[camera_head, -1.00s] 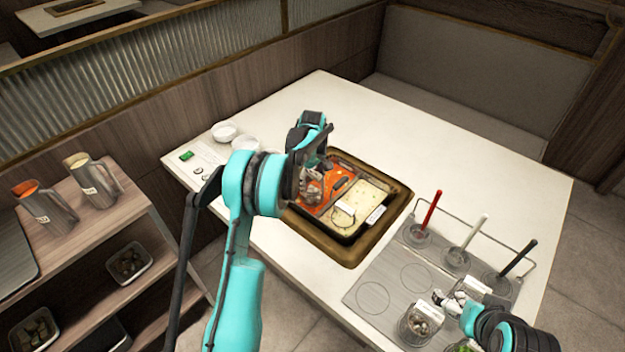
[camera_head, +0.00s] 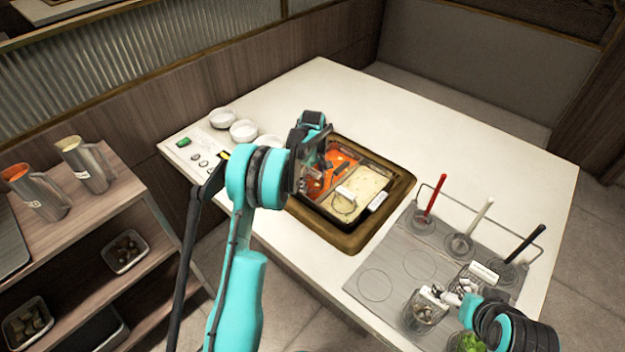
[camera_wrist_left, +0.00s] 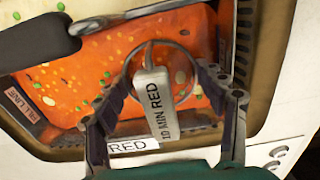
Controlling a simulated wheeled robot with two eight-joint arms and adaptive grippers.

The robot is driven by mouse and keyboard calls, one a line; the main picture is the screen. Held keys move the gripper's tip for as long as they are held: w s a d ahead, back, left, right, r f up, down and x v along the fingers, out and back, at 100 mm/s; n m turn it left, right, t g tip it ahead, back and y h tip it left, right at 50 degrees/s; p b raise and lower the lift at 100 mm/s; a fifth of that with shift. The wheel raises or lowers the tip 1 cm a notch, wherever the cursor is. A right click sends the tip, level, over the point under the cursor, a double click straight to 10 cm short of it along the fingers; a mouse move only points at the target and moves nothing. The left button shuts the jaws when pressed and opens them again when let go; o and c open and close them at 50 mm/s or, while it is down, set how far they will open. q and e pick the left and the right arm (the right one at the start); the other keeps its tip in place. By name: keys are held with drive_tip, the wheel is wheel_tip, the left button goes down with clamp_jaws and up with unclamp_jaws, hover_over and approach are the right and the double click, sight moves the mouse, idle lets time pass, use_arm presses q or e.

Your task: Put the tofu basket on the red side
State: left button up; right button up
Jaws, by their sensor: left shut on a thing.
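The pot (camera_head: 358,246) has a red side (camera_head: 318,186) at the left and a cream side (camera_head: 368,183) at the right. My left gripper (camera_head: 309,186) is over the red side. In the left wrist view its fingers (camera_wrist_left: 165,97) stand apart, on either side of a wire basket ring (camera_wrist_left: 128,68) with a tag (camera_wrist_left: 153,95) reading "10 MIN RED". The gripper is shut on this basket, low over the red broth (camera_wrist_left: 95,75). Its contents cannot be made out. My right gripper (camera_head: 458,297) is by the glass cups at the lower right, its jaws unclear.
Another wire ring (camera_head: 344,206) lies in the cream side. White bowls (camera_head: 243,130) stand behind the pot's left. A grey tray (camera_head: 398,262) with cups and coloured sticks is at the right. Steel jugs (camera_head: 87,165) stand on a shelf at the left. The table's back is clear.

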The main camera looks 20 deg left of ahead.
use_arm(q)
drive_tip(key=shift+f, duration=0.3)
idle(0.5)
drive_tip(key=o, duration=1.5)
drive_tip(key=shift+r+p, duration=3.15)
drive_tip(key=shift+r, duration=2.35)
